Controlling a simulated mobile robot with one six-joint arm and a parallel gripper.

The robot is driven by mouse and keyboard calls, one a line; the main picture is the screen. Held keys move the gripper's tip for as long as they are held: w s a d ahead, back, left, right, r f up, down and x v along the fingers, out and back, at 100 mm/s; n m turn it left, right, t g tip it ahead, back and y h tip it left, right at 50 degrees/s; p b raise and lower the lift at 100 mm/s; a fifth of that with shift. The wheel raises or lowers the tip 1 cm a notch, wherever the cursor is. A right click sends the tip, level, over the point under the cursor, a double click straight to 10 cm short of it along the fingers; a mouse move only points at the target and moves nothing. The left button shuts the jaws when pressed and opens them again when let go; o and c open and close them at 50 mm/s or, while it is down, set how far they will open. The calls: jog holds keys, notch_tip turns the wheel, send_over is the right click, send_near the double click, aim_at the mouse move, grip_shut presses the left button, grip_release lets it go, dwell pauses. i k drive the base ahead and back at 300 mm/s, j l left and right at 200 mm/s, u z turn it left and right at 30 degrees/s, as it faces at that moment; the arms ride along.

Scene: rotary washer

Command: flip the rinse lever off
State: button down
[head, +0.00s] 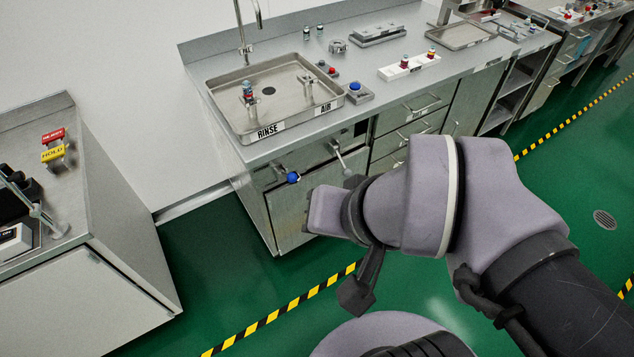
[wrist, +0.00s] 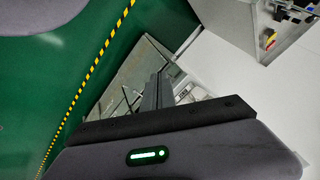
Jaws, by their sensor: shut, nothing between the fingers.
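The metal sink with the RINSE label (head: 268,131) stands at the upper middle of the head view. Below that label, a lever with a blue ball knob (head: 293,177) sticks out from the cabinet front. A second metal lever (head: 340,158) hangs below the AIR label (head: 326,108); its lower end is close to my wrist in the picture. My gripper (wrist: 158,85) is shut and empty, with its dark fingers pointing up the wrist view. In the head view my arm is in front of the cabinet and the fingertips cannot be made out. No lever is clearly visible in the wrist view.
A side bench with a yellow HOLD sign (head: 53,154) and a red sign stands at the left. A blue button box (head: 355,91) and a white rack (head: 409,67) sit on the counter. Green floor with a striped line (head: 280,318) is open in front.

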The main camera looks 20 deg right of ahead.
aim_at(291, 177)
jog(key=i+j+z, duration=0.1)
jog(key=i+j, duration=0.25)
jog(key=i, duration=0.25)
jog(key=i+j, duration=0.4)
jog(key=i, duration=0.15)
jog(key=i+l+z, duration=0.05)
